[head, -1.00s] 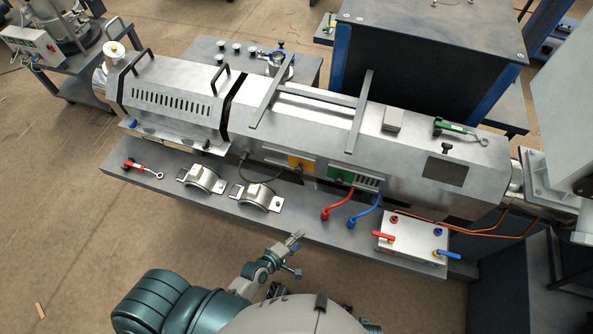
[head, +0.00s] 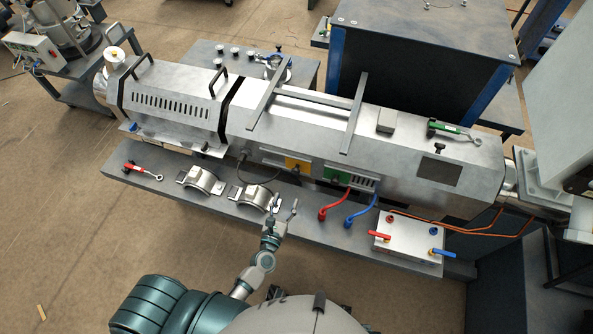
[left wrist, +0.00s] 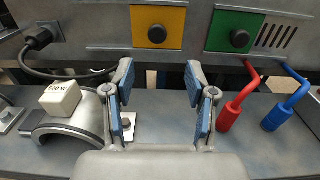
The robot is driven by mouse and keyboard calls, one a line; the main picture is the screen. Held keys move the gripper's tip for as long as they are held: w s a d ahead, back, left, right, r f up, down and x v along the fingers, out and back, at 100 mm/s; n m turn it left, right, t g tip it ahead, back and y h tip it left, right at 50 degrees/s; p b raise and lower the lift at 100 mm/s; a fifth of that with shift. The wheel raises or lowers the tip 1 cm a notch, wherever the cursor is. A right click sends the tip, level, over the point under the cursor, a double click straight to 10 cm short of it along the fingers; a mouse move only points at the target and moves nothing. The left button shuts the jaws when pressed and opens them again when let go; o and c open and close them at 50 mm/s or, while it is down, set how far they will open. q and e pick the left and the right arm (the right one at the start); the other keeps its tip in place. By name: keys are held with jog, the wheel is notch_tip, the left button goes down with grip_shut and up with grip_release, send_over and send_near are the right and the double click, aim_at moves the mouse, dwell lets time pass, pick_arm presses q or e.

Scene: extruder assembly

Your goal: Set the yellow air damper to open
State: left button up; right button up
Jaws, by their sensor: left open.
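The yellow air damper (head: 298,166) is a yellow plate on the front side of the long metal extruder (head: 300,120). In the left wrist view the yellow damper (left wrist: 158,25) shows a round black knob (left wrist: 157,33) at its middle. The fingers are apart from the knob. My right gripper is not in view.
A green plate (head: 337,175) with a black knob sits right of the yellow one. Red (head: 322,215) and blue (head: 352,222) hoses hang beside it. Curved metal clamps (head: 250,197) and a red-handled tool (head: 142,170) lie on the bench left. A black cable (left wrist: 62,68) hangs from the housing.

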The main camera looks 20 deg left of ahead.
aim_at(296, 173)
pick_arm(q)
jog(key=w, duration=1.2)
jog(key=shift+w+a+f, duration=0.1)
jog(key=shift+a, duration=0.1)
jog(key=shift+w+d, duration=0.35)
jog(key=shift+w, duration=0.1)
jog(key=shift+c, duration=0.2)
